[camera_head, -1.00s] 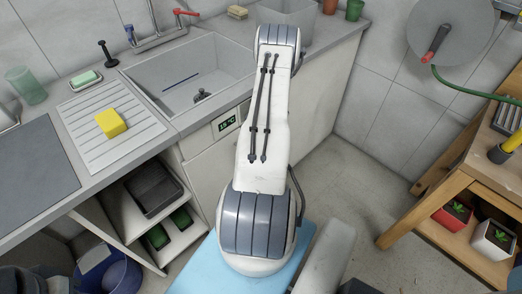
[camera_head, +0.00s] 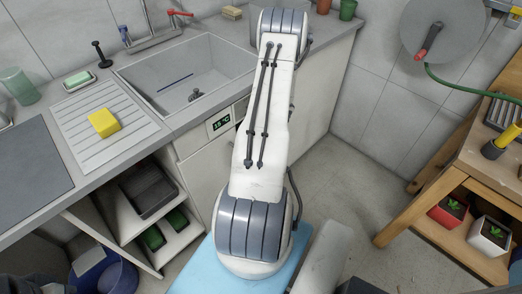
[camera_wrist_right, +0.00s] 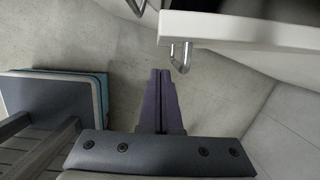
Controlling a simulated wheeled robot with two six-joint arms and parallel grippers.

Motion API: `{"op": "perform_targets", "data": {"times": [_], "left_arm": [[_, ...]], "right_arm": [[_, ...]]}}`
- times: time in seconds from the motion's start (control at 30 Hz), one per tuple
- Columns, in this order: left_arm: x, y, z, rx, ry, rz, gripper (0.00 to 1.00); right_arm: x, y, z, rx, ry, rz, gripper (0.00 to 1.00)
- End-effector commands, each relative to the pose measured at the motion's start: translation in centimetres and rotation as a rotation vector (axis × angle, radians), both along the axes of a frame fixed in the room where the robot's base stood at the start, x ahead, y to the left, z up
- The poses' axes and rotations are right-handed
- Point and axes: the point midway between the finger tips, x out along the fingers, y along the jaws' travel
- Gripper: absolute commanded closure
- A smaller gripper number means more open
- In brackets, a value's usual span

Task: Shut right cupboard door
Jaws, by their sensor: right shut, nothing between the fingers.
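A white panel (camera_wrist_right: 245,32) with a metal bar handle (camera_wrist_right: 181,57) is at the upper right of the right wrist view. It looks like a cupboard door, but I cannot tell how far it stands open. My right gripper (camera_wrist_right: 160,73) is shut and empty, its purple fingers just below and left of the handle, with no clear contact. In the head view, my arm covers part of the white cupboard front (camera_head: 198,165) under the sink, and the right gripper is hidden. My left gripper is not in view.
An open shelf unit (camera_head: 183,240) holds dark trays at the left. The sink (camera_head: 185,75) and counter are above, with a yellow sponge (camera_head: 104,123) on the drainer. A wooden bench (camera_head: 440,222) with potted plants stands right. Bare floor (camera_head: 345,180) lies between.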

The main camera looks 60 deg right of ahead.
Motion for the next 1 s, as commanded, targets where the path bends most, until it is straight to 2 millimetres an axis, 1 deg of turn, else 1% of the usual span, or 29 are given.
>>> {"op": "perform_targets", "data": {"times": [0.03, 0.1, 0.2, 0.3, 0.37, 0.47, 0.57, 0.67, 0.7, 0.73, 0.8, 0.87, 0.9, 0.97, 1.0], "left_arm": [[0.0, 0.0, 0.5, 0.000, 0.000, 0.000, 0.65], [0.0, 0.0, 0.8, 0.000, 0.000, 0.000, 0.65], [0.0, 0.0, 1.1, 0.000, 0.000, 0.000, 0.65], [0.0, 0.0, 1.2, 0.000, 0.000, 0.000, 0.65], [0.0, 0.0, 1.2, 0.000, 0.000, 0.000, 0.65], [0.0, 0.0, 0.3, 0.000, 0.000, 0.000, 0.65], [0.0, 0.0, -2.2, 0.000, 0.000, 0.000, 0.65], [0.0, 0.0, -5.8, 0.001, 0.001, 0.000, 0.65], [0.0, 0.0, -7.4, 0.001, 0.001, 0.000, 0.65], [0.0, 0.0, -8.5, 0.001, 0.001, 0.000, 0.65], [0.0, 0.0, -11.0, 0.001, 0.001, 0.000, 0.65], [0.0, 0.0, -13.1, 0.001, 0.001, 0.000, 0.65], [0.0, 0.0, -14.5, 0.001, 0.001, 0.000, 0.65], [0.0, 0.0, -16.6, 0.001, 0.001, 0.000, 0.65], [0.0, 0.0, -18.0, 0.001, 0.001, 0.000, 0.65]], "right_arm": [[-0.7, -0.3, 1.5, -0.003, 0.000, -0.008, 1.00], [-1.3, -0.5, 2.9, -0.003, 0.000, -0.013, 1.00], [-1.8, -0.5, 4.4, -0.001, 0.001, -0.014, 1.00], [-2.0, -0.5, 5.5, -0.002, 0.001, -0.014, 1.00], [-2.1, -0.4, 5.8, 0.001, 0.001, -0.012, 1.00], [-2.4, -0.2, 5.1, 0.020, -0.010, -0.014, 1.00], [-3.1, 0.6, 2.8, 0.080, -0.055, -0.013, 1.00], [-3.8, 1.7, -0.1, 0.170, -0.152, -0.010, 1.00], [-4.1, 2.1, -1.2, 0.206, -0.205, -0.008, 1.00], [-4.3, 2.4, -1.8, 0.229, -0.248, -0.006, 1.00], [-4.6, 2.8, -3.0, 0.273, -0.357, 0.000, 1.00], [-4.9, 2.9, -3.8, 0.297, -0.459, 0.005, 1.00], [-5.1, 2.9, -4.2, 0.306, -0.529, 0.007, 1.00], [-5.6, 2.7, -4.7, 0.309, -0.640, 0.011, 1.00], [-5.9, 2.5, -4.9, 0.303, -0.717, 0.013, 1.00]]}}
